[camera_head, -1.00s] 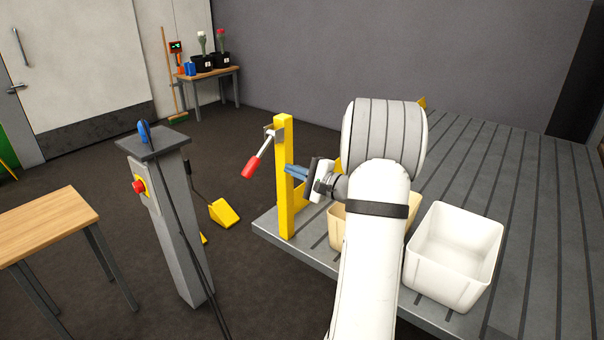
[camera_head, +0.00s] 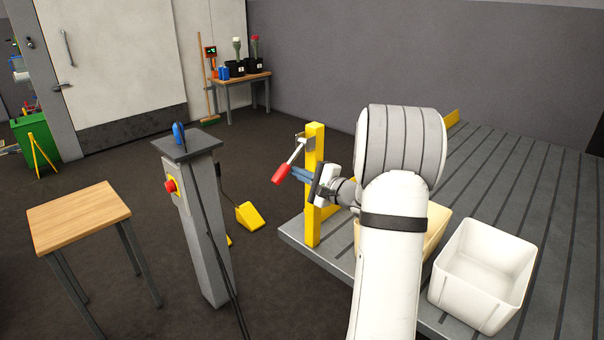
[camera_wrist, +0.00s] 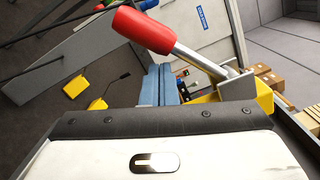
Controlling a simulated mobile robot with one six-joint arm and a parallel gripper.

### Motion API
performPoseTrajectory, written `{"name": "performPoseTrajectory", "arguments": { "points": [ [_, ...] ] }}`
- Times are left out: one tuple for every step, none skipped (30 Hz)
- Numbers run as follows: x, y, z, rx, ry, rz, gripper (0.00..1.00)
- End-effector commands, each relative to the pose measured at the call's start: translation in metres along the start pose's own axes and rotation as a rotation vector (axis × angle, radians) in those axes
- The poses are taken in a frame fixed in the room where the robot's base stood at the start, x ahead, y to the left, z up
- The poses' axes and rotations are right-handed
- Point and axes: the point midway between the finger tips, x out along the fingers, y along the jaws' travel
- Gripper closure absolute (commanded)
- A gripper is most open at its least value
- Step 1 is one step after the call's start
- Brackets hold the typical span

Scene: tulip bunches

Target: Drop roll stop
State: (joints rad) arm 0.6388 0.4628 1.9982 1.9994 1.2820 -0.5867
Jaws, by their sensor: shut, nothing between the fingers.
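The roll stop is an upright yellow post (camera_head: 314,215) at the near left corner of a slatted metal deck. A metal lever with a red handle (camera_head: 281,173) is fixed near its top and slopes down to the left. My gripper (camera_head: 296,172) has blue fingers, shut and empty, with their tips close to the red handle. I cannot tell whether they touch it. My arm hides part of the deck.
A white bin (camera_head: 487,271) and a partly hidden cream bin (camera_head: 436,235) stand on the slatted deck (camera_head: 560,165). A grey pedestal (camera_head: 202,235) with a red button stands left, beside a wooden table (camera_head: 78,215). Open floor lies between the pedestal and the back table (camera_head: 245,79).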

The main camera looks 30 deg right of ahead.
Motion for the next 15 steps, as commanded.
{"name": "performPoseTrajectory", "arguments": {
  "points": [
    [0.0003, -0.0003, 0.0017, 0.005, 0.000, -0.001, 1.00],
    [0.0004, -0.0005, 0.0025, 0.010, 0.000, -0.001, 1.00],
    [0.0005, -0.0007, 0.0036, 0.019, 0.000, -0.002, 1.00],
    [0.0006, -0.0009, 0.0044, 0.028, 0.000, -0.003, 1.00],
    [0.0007, -0.0010, 0.0051, 0.036, 0.000, -0.003, 1.00],
    [0.0008, -0.0011, 0.0057, 0.043, 0.000, -0.004, 1.00],
    [0.0009, -0.0011, 0.0060, 0.046, 0.000, -0.004, 1.00],
    [0.0010, -0.0012, 0.0063, 0.050, 0.000, -0.004, 1.00],
    [0.0010, -0.0013, 0.0068, 0.055, 0.000, -0.005, 1.00],
    [0.0011, -0.0014, 0.0072, 0.060, -0.001, -0.005, 1.00],
    [0.0012, -0.0015, 0.0076, 0.064, -0.001, -0.006, 1.00],
    [0.0013, -0.0016, 0.0082, 0.070, -0.001, -0.006, 1.00],
    [0.0014, -0.0017, 0.0087, 0.075, -0.001, -0.006, 1.00],
    [0.0015, -0.0019, 0.0091, 0.079, -0.002, -0.007, 1.00],
    [0.0016, -0.0021, 0.0098, 0.086, -0.002, -0.007, 1.00]
  ]
}}
